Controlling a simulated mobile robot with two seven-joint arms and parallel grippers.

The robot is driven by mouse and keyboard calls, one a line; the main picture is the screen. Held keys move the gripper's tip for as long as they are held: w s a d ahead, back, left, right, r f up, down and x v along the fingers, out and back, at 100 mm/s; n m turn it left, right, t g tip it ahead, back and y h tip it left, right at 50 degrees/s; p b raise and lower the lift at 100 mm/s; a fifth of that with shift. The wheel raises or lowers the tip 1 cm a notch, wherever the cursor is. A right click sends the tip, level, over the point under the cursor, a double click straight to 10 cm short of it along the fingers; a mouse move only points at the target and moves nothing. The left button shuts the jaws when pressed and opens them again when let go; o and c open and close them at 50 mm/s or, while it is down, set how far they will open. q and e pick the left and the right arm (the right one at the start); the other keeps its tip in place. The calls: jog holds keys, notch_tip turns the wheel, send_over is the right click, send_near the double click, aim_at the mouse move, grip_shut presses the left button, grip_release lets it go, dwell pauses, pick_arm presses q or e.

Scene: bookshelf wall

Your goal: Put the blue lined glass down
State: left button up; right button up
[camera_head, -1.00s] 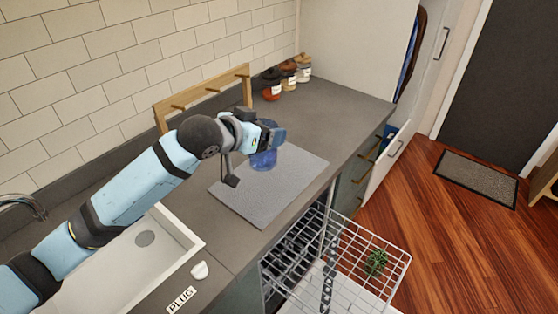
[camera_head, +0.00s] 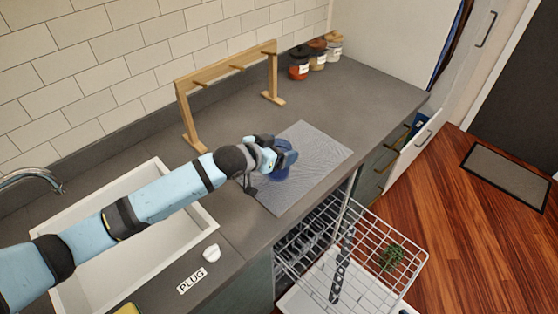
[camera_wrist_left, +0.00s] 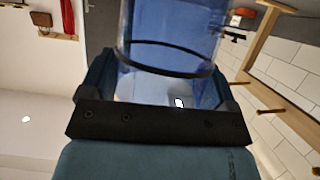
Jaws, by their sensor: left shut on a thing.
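The blue lined glass (camera_head: 281,173) is at the end of my left arm, over the grey mat (camera_head: 312,160) on the counter. In the left wrist view the glass (camera_wrist_left: 170,35) is clear blue with a dark line round it, and it sits between the fingers. My left gripper (camera_head: 275,155) is shut on it. The gripper hides part of the glass in the head view, and I cannot tell whether its base touches the mat. My right gripper is not in view.
A wooden peg rack (camera_head: 228,68) stands behind the mat by the tiled wall. Several jars (camera_head: 318,57) are at the back. A white sink (camera_head: 130,235) lies left of the mat. An open dishwasher rack (camera_head: 375,255) is below the counter's front edge. The mat's far part is bare.

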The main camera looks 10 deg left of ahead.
pick_arm(q)
jog(key=shift+f, duration=2.55)
jog(key=shift+f, duration=0.2)
jog(key=o, duration=1)
jog(key=shift+r, duration=0.1)
jog(key=shift+s+a+r, duration=0.1)
jog(key=shift+s, duration=0.1)
jog(key=v, duration=1.1)
jog(key=shift+s+a+b, duration=0.2)
jog(key=shift+s+b, duration=0.05)
jog(key=shift+b, duration=0.1)
